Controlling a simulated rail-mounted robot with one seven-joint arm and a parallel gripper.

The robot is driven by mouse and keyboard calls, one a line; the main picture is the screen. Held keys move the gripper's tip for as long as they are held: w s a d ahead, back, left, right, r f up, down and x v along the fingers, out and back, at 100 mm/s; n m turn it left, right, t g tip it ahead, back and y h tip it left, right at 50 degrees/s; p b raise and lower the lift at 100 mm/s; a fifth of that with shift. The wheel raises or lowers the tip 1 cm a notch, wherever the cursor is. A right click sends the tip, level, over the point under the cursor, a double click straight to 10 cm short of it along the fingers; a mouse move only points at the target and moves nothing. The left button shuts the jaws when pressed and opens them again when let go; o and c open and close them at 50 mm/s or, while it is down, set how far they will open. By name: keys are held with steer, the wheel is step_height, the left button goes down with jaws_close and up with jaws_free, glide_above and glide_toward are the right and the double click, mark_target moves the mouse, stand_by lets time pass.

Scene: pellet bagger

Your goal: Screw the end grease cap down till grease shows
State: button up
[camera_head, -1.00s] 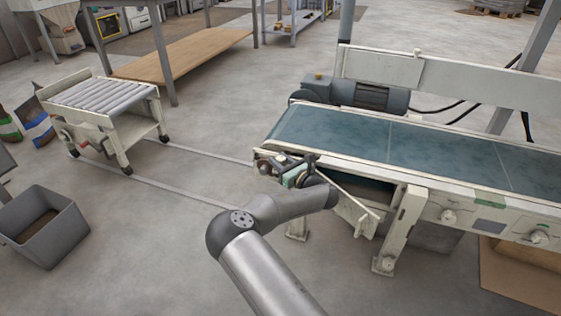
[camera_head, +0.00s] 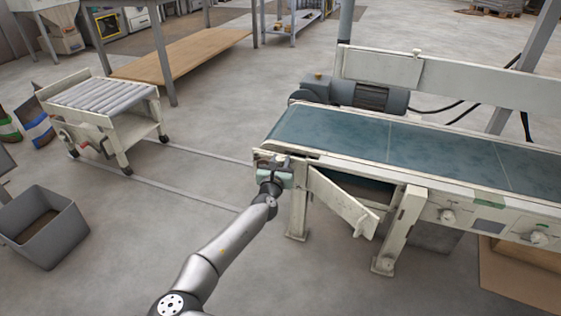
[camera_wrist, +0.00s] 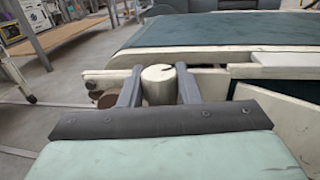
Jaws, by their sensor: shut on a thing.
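In the head view my gripper (camera_head: 273,166) is at the conveyor's left end corner, and the cap cannot be made out there. No grease is visible around the cap; its base is hidden by my gripper.
The blue conveyor belt (camera_head: 340,136) lies just behind my gripper. A slanted cream panel (camera_head: 343,202) hangs to its right under the frame. A brown round part (camera_wrist: 107,98) sits just left of the cap. A roller cart (camera_head: 105,110) and grey bin (camera_head: 45,235) stand left, with clear floor between.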

steer(key=m+h, duration=0.1)
steer(key=h, duration=0.1)
steer(key=m+g+h+p, duration=0.1)
steer(key=h, duration=0.1)
steer(key=shift+a+r+m, duration=0.1)
steer(key=shift+a+m, duration=0.05)
steer(key=shift+m, duration=0.15)
steer(key=m+g+h, duration=0.3)
steer(key=h, duration=0.2)
steer(key=shift+w+m+p, duration=0.1)
steer(key=shift+m+p, duration=0.3)
steer(key=m+g+h, duration=0.2)
steer(key=g, duration=0.1)
steer(key=shift+m+h+b, duration=0.3)
steer(key=shift+h+b, duration=0.05)
steer(key=shift+h, duration=0.05)
steer(key=shift+d+m+g+h+b, duration=0.2)
steer(key=shift+m+g+h+b, duration=0.55)
steer(key=shift+m+g, duration=0.6)
steer(key=shift+g+h, duration=0.35)
steer(key=shift+g, duration=0.2)
steer(key=shift+d, duration=0.1)
steer(key=o, duration=1)
